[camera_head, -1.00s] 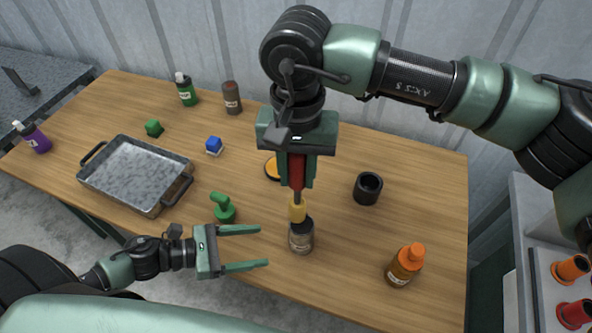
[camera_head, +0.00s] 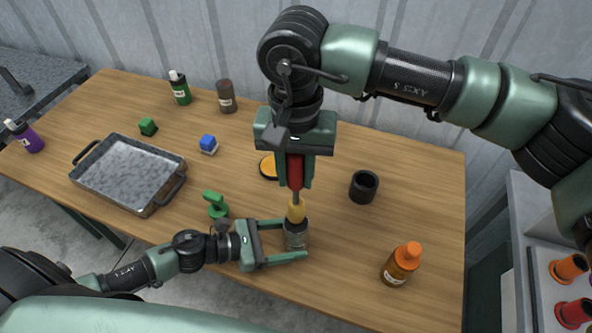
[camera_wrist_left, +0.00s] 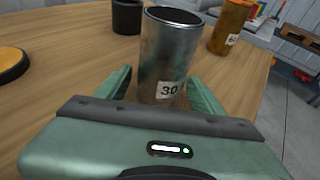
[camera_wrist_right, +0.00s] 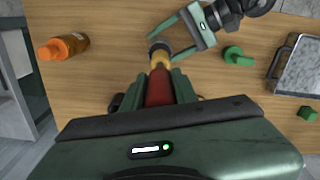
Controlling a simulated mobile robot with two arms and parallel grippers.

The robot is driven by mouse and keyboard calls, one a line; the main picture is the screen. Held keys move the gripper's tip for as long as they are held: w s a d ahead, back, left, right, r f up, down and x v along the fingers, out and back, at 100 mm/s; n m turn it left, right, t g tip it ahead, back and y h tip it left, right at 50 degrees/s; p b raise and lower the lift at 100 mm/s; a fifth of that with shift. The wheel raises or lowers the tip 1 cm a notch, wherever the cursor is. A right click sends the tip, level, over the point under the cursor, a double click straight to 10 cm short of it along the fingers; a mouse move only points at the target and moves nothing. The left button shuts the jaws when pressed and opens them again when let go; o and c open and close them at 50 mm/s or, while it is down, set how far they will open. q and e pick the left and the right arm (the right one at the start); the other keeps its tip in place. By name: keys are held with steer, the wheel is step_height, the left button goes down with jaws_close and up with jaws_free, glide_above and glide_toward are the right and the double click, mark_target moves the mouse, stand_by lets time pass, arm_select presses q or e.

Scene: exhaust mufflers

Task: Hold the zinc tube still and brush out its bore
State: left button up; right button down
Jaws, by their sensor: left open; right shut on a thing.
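The zinc tube (camera_head: 296,236) stands upright near the table's front edge; the left wrist view shows its grey metal wall with a "30" label (camera_wrist_left: 168,90) and dark open top. My left gripper (camera_head: 294,240) is open, one finger on each side of the tube; whether they touch it is unclear. My right gripper (camera_head: 295,182) is shut on the red handle of a brush (camera_head: 295,171), pointing down with yellow bristles (camera_head: 297,209). The bristles overlap the tube's top in the head view. No brush shows at the mouth in the left wrist view, so it appears above.
A black cup (camera_head: 363,187) and an orange bottle (camera_head: 401,264) stand to the right. A green handled piece (camera_head: 215,206) is behind my left wrist. An orange disc (camera_head: 268,167) lies behind the brush. A metal tray (camera_head: 128,174) is at left; more bottles are at the back.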

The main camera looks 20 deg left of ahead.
arm_select(q)
steer(key=shift+w+d, duration=0.1)
steer(key=shift+d, duration=0.1)
steer(key=c, duration=0.8)
steer(key=shift+c, duration=0.2)
